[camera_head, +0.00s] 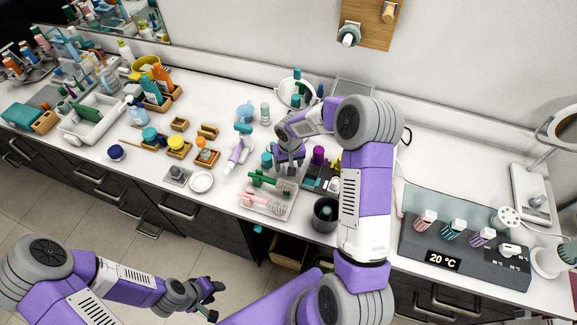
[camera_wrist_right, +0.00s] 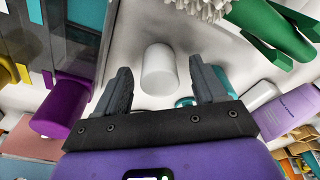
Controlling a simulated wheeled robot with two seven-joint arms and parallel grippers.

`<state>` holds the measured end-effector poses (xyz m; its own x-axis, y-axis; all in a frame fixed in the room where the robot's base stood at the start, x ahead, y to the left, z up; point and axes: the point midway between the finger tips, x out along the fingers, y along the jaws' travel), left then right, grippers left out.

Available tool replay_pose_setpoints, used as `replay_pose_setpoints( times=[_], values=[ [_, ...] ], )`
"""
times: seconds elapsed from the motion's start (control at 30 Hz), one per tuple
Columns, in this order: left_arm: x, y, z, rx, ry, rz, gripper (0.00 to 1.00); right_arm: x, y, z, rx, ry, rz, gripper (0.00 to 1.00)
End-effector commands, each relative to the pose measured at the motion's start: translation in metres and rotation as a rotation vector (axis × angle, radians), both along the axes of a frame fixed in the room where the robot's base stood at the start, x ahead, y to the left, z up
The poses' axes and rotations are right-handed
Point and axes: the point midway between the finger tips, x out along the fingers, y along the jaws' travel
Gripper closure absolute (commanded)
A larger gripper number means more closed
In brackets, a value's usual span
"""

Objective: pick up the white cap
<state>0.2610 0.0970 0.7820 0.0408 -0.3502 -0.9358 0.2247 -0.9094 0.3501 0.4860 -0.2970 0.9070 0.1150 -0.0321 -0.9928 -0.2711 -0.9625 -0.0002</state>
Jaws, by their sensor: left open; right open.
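The white cap (camera_wrist_right: 158,72) is a small plain cylinder on the white counter in the right wrist view. It lies between the two dark fingers of my right gripper (camera_wrist_right: 160,64), which is open with gaps on both sides of the cap. In the head view my right gripper (camera_head: 290,155) is low over the middle of the counter, and I cannot make out the cap there. My left gripper (camera_head: 210,298) is open and empty, low in front of the cabinets, away from the counter.
Close by are a purple cylinder (camera_wrist_right: 62,108), a divided organizer (camera_wrist_right: 85,45), a green-handled brush (camera_wrist_right: 265,28) and a purple-labelled bottle (camera_wrist_right: 285,112). A brush tray (camera_head: 268,208) and a dark cup (camera_head: 326,214) stand near the front edge. Free counter lies right of my right arm.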

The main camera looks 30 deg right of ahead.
Motion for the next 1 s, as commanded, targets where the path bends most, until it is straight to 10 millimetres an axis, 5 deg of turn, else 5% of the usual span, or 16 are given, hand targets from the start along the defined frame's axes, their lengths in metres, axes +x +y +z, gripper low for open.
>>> replay_pose_setpoints(
  times=[0.17, 0.53, 0.8, 1.0],
  values=[
    [0.000, 0.000, 0.000, 0.000, 0.000, 0.000, 0.57, 0.000, 0.000, 0.001, 0.000, -0.001, -0.001, 0.31],
    [0.000, 0.000, 0.000, 0.000, 0.000, 0.000, 0.57, 0.000, 0.000, 0.001, 0.000, -0.001, 0.000, 0.88],
    [0.000, 0.000, 0.000, 0.000, 0.000, 0.000, 0.57, 0.001, 0.000, 0.004, 0.000, -0.002, -0.001, 0.88],
    [0.000, 0.000, 0.004, 0.000, 0.000, 0.000, 0.57, 0.001, -0.001, 0.036, -0.002, -0.006, -0.002, 0.88]
  ],
)
